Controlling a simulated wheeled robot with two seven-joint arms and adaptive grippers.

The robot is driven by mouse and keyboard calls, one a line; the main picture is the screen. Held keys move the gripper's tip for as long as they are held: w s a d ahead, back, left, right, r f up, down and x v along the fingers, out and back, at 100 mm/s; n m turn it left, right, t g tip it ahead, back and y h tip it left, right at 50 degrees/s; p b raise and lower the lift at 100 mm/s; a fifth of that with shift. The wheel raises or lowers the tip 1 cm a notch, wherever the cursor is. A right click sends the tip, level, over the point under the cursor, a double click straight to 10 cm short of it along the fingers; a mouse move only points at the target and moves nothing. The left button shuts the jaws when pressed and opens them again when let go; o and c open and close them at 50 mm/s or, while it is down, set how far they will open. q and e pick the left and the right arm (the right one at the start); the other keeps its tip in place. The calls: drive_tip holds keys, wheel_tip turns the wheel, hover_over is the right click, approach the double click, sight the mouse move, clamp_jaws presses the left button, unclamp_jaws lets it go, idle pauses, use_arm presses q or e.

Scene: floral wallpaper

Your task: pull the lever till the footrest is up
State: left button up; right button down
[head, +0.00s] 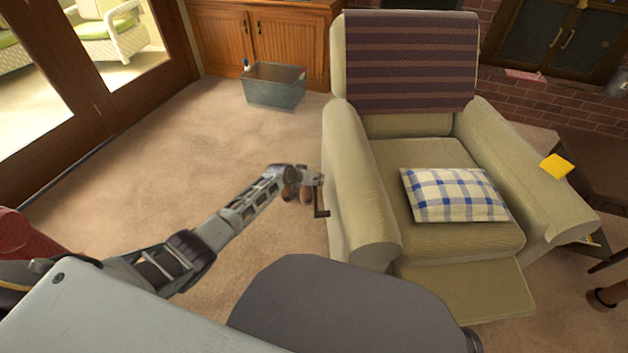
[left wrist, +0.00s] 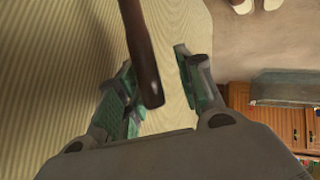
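The beige recliner (head: 358,190) stands right of centre in the head view. Its dark, crank-shaped lever (head: 320,206) hangs at the chair's left side. The footrest (head: 468,292) is a low panel below the front of the seat, tilted slightly outward. My left gripper (head: 316,179) is beside the chair's left armrest, close to the top of the lever. In the left wrist view, the two fingers of this gripper (left wrist: 156,80) stand apart, with the brown lever (left wrist: 143,48) between them in the picture. I cannot tell whether they touch it. My right gripper is not in view.
A checked pillow (head: 453,195) lies on the seat, and a striped blanket (head: 410,65) covers the backrest. A grey bin (head: 274,88) stands farther back. The carpet at left is clear.

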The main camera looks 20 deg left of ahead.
use_arm(q)
drive_tip(key=shift+s+a, duration=0.2)
drive_tip(key=shift+s, duration=0.1)
drive_tip(key=v, duration=1.1)
drive_tip(key=shift+r, duration=0.4)
idle(0.4)
idle(0.5)
